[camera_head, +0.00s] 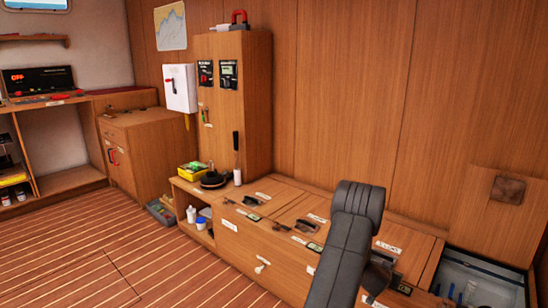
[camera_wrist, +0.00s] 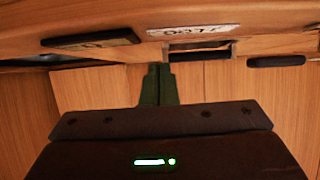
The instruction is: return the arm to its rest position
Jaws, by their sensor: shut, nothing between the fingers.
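My dark grey arm (camera_head: 350,225) rises in front of the wooden bench in the head view, bent at its top. In the wrist view, my gripper (camera_wrist: 158,85) shows as two dark green fingers close together, shut and empty. Its dark body with a green light fills the bottom of that view. The fingers point toward wooden panels and touch nothing that I can see. In the head view I cannot make out the fingertips; the arm hides part of the bench.
The bench top (camera_head: 290,195) carries labels, dark latches and small items. An open bin (camera_head: 470,280) lies at the right. A tall cabinet (camera_head: 235,100) stands behind the bench's left end. In the wrist view, a label (camera_wrist: 194,31) and dark fittings lie above the fingers. The striped floor (camera_head: 90,260) is clear at left.

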